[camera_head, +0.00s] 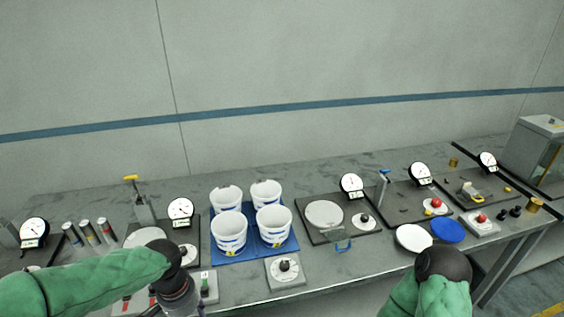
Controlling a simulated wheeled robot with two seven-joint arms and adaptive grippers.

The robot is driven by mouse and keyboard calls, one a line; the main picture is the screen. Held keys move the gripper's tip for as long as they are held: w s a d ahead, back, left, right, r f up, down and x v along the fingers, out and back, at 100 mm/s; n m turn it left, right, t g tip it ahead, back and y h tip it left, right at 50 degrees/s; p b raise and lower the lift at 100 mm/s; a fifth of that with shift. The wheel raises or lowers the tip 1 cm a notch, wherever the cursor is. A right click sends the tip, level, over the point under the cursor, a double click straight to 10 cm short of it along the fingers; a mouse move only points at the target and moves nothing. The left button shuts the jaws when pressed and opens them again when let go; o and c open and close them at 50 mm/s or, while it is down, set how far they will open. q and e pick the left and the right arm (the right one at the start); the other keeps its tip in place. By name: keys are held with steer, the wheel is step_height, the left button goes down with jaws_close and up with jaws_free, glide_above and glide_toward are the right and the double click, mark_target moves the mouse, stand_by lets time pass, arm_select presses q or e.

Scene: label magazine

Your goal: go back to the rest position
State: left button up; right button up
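My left arm comes in from the lower left in a green sleeve. Its dark wrist is over the front of the table, and the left gripper (178,301) points down at the bottom edge, mostly cut off. My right arm comes up from the bottom right in a green sleeve and ends in a dark round joint in front of the table edge. The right gripper's fingers are hidden or out of frame. No object shows in either hand.
A long grey table (345,262) carries several white buckets (229,236) on a blue mat (222,257), dial gauges (352,185) on dark plates, a knob box (285,271), a white disc (413,238) and a blue disc (448,230). A glass-sided cabinet (540,150) stands at right.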

arm_select(q)
steer(key=d+f+n+h, duration=0.1)
steer(key=d+f, duration=0.3)
steer(key=f, duration=0.5)
steer(key=d+f+n+h, duration=0.15)
steer(key=d+f, duration=0.25)
steer(key=f, duration=0.5)
steer(key=s+d+f+n, duration=0.2)
steer(key=s+f, duration=0.2)
steer(key=f, duration=0.3)
steer(key=s+d+f+n+b, duration=0.1)
steer(key=s+d+f+n, duration=0.1)
steer(key=s+f, duration=0.2)
step_height(320, 180, down, 4)
steer(key=shift+s+r+t+h, duration=0.25)
steer(key=shift+s+t+h, duration=0.05)
steer(key=shift+s+h, duration=0.15)
steer(key=shift+w+d, duration=0.1)
